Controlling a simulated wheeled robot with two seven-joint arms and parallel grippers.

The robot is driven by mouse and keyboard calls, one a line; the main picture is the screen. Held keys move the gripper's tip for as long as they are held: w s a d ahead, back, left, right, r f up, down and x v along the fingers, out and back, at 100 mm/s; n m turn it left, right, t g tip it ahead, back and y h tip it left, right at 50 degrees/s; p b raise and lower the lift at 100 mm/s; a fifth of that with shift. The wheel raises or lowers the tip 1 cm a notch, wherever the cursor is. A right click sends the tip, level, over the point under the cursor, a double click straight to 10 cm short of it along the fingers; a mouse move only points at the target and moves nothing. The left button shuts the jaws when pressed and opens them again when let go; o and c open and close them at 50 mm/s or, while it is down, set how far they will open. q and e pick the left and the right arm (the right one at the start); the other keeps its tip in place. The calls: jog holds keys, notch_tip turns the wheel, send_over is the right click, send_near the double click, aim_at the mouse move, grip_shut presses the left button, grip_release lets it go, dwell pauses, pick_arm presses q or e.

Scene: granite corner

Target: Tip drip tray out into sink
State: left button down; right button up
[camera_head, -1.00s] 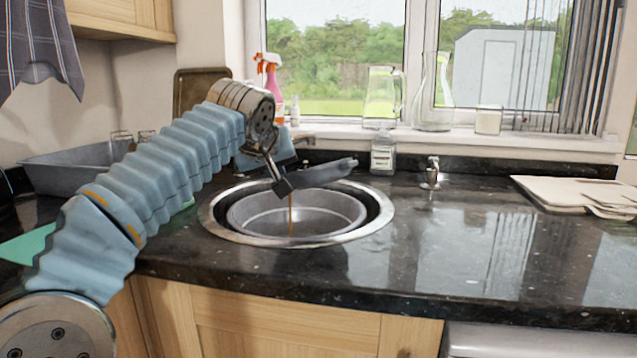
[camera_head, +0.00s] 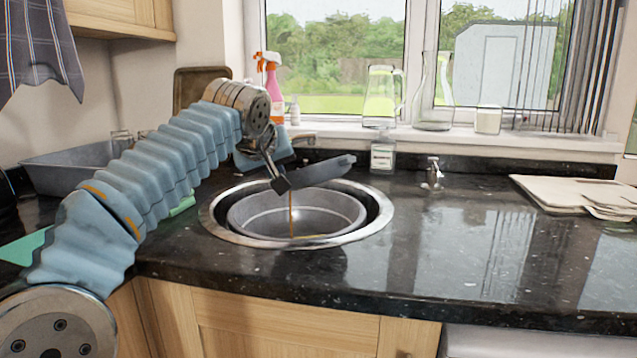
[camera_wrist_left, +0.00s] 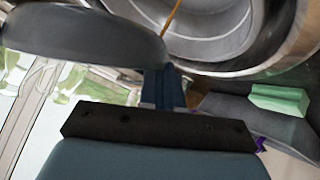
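The drip tray (camera_head: 325,170) is a dark grey shallow tray, held tilted above the sink by my left gripper (camera_head: 281,184). It also shows in the left wrist view (camera_wrist_left: 85,35), where the gripper's fingers (camera_wrist_left: 163,88) meet it at its edge. A thin brown stream (camera_head: 291,215) runs from its lower end down into the sink. The round sink (camera_head: 212,222) has a metal rim, and a grey basin (camera_head: 300,208) sits inside it. My left gripper is shut on the tray; the exact contact is partly hidden. My right gripper is not in view.
A small bottle (camera_head: 383,157) and a metal dispenser (camera_head: 432,173) stand behind and right of the sink. A grey rack tub (camera_head: 65,168) is at the left. Glassware lines the windowsill (camera_head: 520,140).

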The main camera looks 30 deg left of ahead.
pick_arm(q)
jog(key=shift+r, duration=0.1)
dwell(0.6)
jog(key=shift+a+r+h+p, duration=0.1)
jog(key=shift+h+p, duration=0.2)
jog(key=shift+p, duration=0.45)
jog(key=shift+a+n+g+h+p, duration=0.1)
jog(key=shift+n+g+h+p, duration=0.2)
jog(key=shift+p, duration=0.1)
jog(key=shift+w+a, duration=0.1)
dwell(0.7)
jog(key=shift+r+h, duration=0.15)
jog(key=shift+h, duration=0.15)
jog(key=shift+a, duration=0.1)
jog(key=shift+n+h, duration=0.3)
jog(key=shift+a+r+g, duration=0.1)
jog(key=shift+a+g, duration=0.05)
jog(key=shift+g, duration=0.15)
dwell(0.4)
